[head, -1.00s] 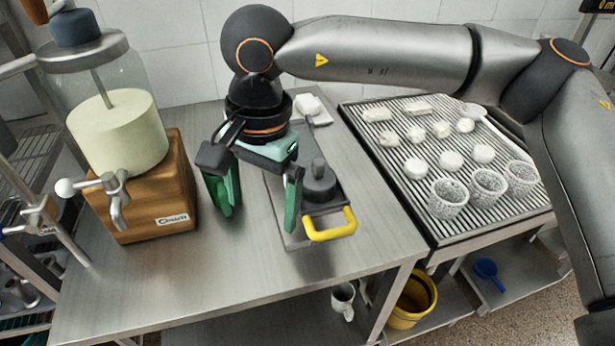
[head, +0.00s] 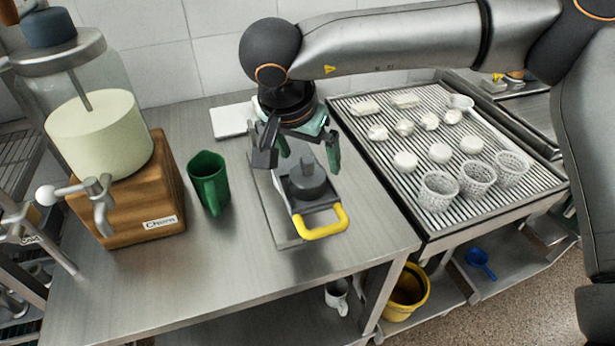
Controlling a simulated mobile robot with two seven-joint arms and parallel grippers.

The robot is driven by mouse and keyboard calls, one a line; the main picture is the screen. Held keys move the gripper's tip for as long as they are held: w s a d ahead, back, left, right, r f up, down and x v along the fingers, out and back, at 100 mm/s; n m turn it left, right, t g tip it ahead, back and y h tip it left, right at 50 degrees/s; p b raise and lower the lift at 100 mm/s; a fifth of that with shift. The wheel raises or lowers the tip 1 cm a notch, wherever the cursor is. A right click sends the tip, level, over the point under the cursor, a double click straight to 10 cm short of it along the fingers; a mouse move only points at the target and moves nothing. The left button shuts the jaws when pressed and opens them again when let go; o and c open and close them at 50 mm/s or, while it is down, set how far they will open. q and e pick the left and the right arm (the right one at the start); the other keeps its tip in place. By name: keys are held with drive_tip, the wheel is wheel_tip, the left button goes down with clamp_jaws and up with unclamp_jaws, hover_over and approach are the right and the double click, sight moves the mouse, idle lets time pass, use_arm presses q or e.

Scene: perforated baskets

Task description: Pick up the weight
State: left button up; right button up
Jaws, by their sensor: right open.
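The weight (head: 308,183) is a dark grey round block with a knob on top. It stands upright on a flat metal plate (head: 278,220) with a yellow handle (head: 322,226) on the steel table. My right gripper (head: 308,158) is open, pointing down just above and behind the weight, with its fingers spread to either side of the knob. Nothing is held between the fingers. Whether a finger touches the weight cannot be told. My left gripper is not in view.
A green cup (head: 209,185) stands left of the plate. A wooden-based churn (head: 140,200) with a tap is at the left. A ribbed draining table (head: 400,190) with white cheeses and perforated baskets (head: 476,180) is at the right. The table's front is clear.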

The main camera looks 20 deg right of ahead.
sight(307, 158)
drive_tip(key=x, duration=0.4)
drive_tip(key=shift+a+f, duration=0.1)
drive_tip(key=shift+f, duration=0.15)
drive_tip(key=shift+c, duration=0.2)
clamp_jaws()
idle(0.3)
drive_tip(key=shift+r, duration=0.2)
